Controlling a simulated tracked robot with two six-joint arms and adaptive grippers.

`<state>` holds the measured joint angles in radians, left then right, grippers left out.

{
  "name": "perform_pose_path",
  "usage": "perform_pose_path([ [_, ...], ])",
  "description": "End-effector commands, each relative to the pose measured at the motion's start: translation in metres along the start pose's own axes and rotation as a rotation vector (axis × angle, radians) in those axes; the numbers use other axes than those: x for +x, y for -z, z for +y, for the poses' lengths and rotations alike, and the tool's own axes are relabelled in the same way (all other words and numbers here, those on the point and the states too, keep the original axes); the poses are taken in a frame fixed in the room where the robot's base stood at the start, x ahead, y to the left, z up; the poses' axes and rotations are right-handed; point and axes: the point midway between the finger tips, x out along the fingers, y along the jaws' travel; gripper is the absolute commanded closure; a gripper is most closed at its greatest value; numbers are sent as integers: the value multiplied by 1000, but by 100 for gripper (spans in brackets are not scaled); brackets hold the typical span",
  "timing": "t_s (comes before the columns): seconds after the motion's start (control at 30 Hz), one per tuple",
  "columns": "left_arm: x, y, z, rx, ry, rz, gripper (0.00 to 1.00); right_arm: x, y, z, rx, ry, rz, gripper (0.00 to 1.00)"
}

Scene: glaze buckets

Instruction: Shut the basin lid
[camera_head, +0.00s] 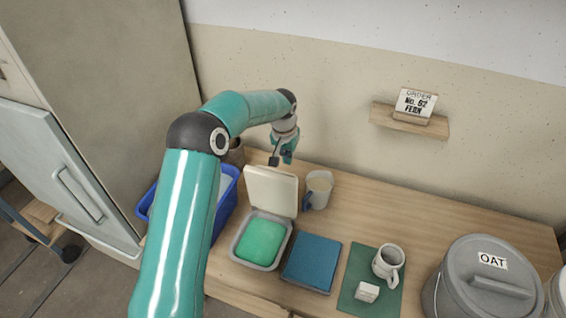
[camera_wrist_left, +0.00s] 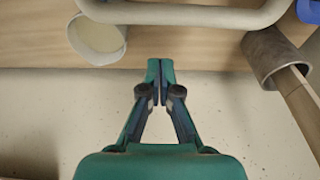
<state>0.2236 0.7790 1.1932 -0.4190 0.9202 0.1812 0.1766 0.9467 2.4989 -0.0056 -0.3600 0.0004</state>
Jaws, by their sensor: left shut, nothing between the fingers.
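The basin (camera_head: 238,256) is a small grey tub with green contents (camera_head: 262,241), left of the table's middle. Its cream lid (camera_head: 271,190) stands open, raised at the basin's far side. My left gripper (camera_head: 274,160) is behind the lid's upper edge, near the wall, shut and empty. In the left wrist view the gripper (camera_wrist_left: 160,64) shows its fingertips together, with the lid's rounded edge (camera_wrist_left: 185,15) just beyond them and apart in the picture. The right gripper is in neither view.
A cup with a blue handle (camera_head: 319,186) stands right of the lid. A blue bin (camera_head: 226,205) is left of the basin, with a brown pot (camera_head: 235,153) behind it. A blue pad (camera_head: 311,262), white mug (camera_head: 388,262) and grey OAT bucket (camera_head: 478,288) stand rightward.

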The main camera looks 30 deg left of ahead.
Motion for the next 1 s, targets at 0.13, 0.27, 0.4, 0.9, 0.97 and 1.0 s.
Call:
perform_pose_path([
  [0.13, -6, -16, 0, 1, 1, 0, 100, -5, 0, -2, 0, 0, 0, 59],
  [0.27, -10, -27, 0, -1, 0, 0, 100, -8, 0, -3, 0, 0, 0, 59],
  [0.4, -12, -35, -1, -1, 1, 1, 100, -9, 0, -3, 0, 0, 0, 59],
  [0.9, -12, -38, 0, -1, 1, 3, 100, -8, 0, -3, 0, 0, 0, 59],
  [0.97, -11, -38, 1, 1, 0, 7, 100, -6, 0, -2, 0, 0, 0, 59],
  [1.0, -11, -39, 2, 2, 0, 12, 100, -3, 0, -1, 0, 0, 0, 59],
])
